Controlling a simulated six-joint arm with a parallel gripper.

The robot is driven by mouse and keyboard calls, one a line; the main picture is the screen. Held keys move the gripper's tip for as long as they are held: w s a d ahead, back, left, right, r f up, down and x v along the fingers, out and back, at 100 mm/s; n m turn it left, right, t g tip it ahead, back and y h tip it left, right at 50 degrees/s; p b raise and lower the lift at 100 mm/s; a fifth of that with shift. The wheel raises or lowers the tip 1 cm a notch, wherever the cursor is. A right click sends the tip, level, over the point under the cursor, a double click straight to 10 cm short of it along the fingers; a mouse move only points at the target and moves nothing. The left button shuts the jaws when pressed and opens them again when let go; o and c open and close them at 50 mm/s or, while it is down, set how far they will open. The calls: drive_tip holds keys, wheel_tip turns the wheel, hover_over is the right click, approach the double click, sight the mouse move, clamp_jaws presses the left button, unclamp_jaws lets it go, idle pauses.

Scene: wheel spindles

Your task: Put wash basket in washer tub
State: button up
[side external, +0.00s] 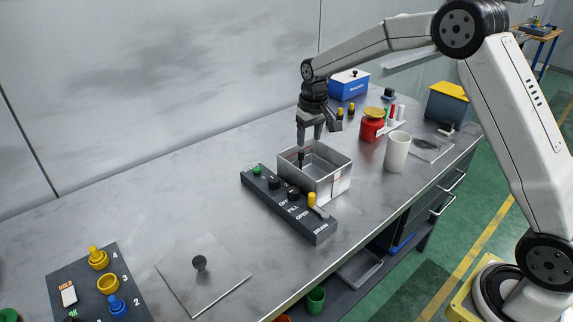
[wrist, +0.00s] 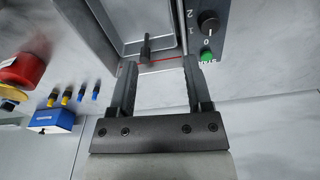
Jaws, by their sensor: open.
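The washer tub (side external: 342,186), an open square metal box, stands behind the control panel on the bench; its wall also shows in the wrist view (wrist: 100,30). A thin black upright post (side external: 301,158) stands inside the tub near its back left wall. In the wrist view the post (wrist: 146,48) appears ahead of and between my fingers. It may be the wash basket's handle, but I cannot make out a separate basket. My gripper (side external: 310,137) points down over the tub's back left side, open and empty. It also shows in the wrist view (wrist: 160,68).
A dark control panel (side external: 275,197) with knobs borders the tub's front. A white cylinder (side external: 397,152) and red jar (side external: 373,127) stand right of the tub. The bench's back left is clear.

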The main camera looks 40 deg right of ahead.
drive_tip(key=s+a+f, duration=0.1)
drive_tip(key=s+a, duration=0.1)
drive_tip(key=s, duration=1.1)
drive_tip(key=s+a+f+n+t, duration=0.1)
drive_tip(key=s+a+f, duration=0.1)
drive_tip(key=s, duration=1.1)
drive_tip(key=shift+a+t, duration=0.3)
drive_tip(key=shift+a, duration=0.55)
drive_tip(key=shift+w, duration=0.15)
